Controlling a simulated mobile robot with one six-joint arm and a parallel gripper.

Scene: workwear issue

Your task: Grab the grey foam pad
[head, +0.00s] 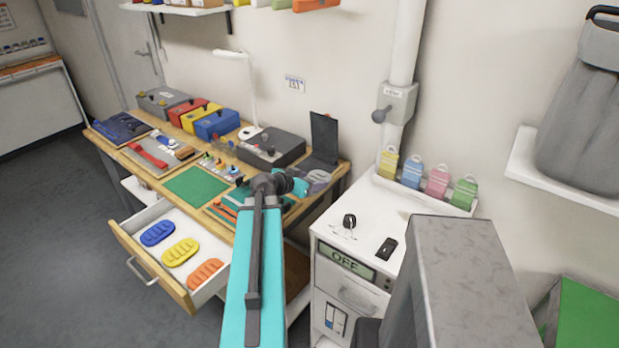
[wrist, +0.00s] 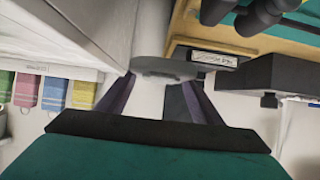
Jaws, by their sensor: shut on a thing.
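The grey foam pad (head: 319,176) is in my gripper (head: 304,186), held up in front of the workbench's right end in the head view. In the wrist view the pad (wrist: 165,70) shows as a light grey rounded shape between the two dark fingers of my gripper (wrist: 160,88), which are shut on it. The fingers hide part of the pad. An open drawer (head: 193,292) below the bench holds a blue pad (head: 157,233), a yellow pad (head: 180,252) and an orange pad (head: 204,274), lying in a row.
The workbench (head: 128,163) carries several coloured boxes, a lamp (head: 247,90), a green mat (head: 197,190) and a dark upright panel (head: 324,137). Floor at left is clear.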

